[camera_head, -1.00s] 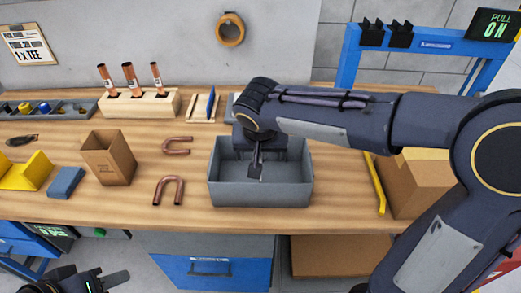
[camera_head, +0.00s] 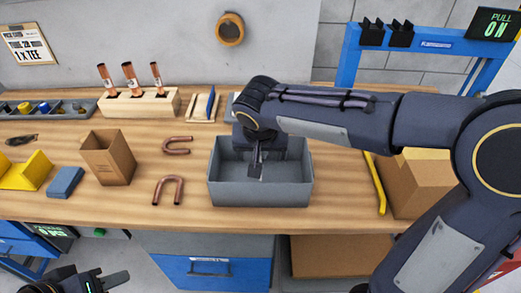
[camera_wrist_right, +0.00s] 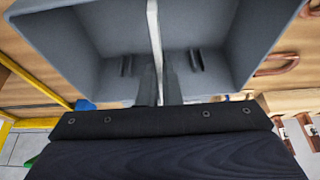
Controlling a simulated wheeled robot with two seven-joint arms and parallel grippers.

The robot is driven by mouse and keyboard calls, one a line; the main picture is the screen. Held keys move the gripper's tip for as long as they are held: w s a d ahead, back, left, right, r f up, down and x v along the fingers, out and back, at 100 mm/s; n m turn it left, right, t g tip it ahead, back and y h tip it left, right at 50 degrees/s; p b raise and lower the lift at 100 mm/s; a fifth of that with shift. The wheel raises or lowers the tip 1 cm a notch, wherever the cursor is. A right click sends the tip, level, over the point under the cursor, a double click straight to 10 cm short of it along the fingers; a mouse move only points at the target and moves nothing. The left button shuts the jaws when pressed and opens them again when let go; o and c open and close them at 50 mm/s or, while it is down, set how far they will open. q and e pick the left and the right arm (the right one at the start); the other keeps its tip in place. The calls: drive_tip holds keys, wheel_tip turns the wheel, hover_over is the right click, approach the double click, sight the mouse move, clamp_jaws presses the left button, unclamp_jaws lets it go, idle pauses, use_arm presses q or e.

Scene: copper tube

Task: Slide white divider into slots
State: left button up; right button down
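The grey bin (camera_head: 232,192) stands on the workbench. My right gripper (camera_wrist_right: 159,88) reaches down into it from above. In the right wrist view the white divider (camera_wrist_right: 154,30) shows edge-on as a thin pale strip, with its near end between the two fingers, which are shut on it. Short dark ribs (camera_wrist_right: 196,60) stand on the bin wall on both sides of the strip. I cannot tell whether the divider sits in the slots. In the head view the arm and gripper mostly hide it. My left gripper (camera_head: 104,281) is at the lower left, away from the bench, partly cut off.
A rack (camera_head: 203,118) with a blue panel (camera_head: 210,101) stands behind the bin. Two copper U-bends (camera_head: 168,190) lie left of it, beyond them an open cardboard box (camera_head: 108,160). A yellow bar (camera_head: 376,185) and a carton (camera_head: 418,180) are at the right.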

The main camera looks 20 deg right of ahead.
drive_tip(key=shift+b, duration=0.3)
idle(0.7)
drive_tip(key=shift+f+b, duration=2.85)
drive_tip(key=shift+f, duration=0.25)
drive_tip(key=c, duration=1.5)
unclamp_jaws()
drive_tip(key=shift+r, duration=0.1)
drive_tip(key=shift+c, duration=0.2)
drive_tip(key=v, duration=0.7)
drive_tip(key=shift+s+r+p, duration=0.15)
drive_tip(key=shift+r+p, duration=0.2)
